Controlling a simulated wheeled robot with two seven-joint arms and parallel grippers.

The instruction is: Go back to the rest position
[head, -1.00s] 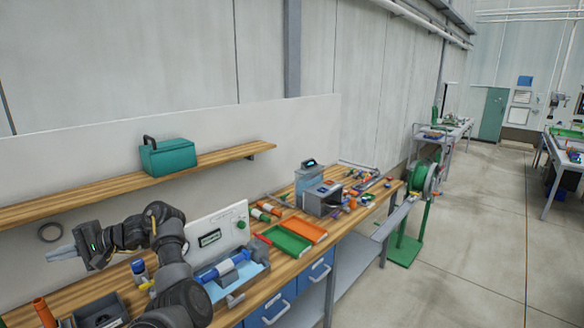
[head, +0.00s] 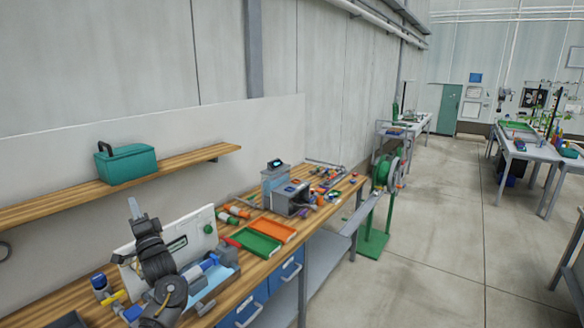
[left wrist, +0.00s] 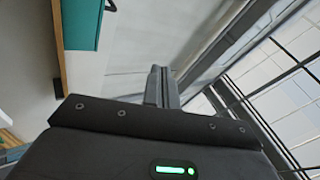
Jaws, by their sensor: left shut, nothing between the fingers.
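My left gripper (head: 134,208) is raised above the workbench (head: 262,268) at the lower left of the head view, pointing up in front of the white back panel. Its fingers are together with nothing between them. In the left wrist view the closed fingers (left wrist: 161,86) point up past the dark gripper body, with the wall and window frames beyond. My left arm covers part of the white panel box (head: 200,232) and the blue fixture (head: 215,278) on the bench. My right gripper does not show in either view.
A wooden shelf (head: 190,167) with a teal toolbox (head: 126,163) runs along the wall behind the arm. Green (head: 250,243) and orange (head: 276,230) trays lie on the bench. The floor at right is open.

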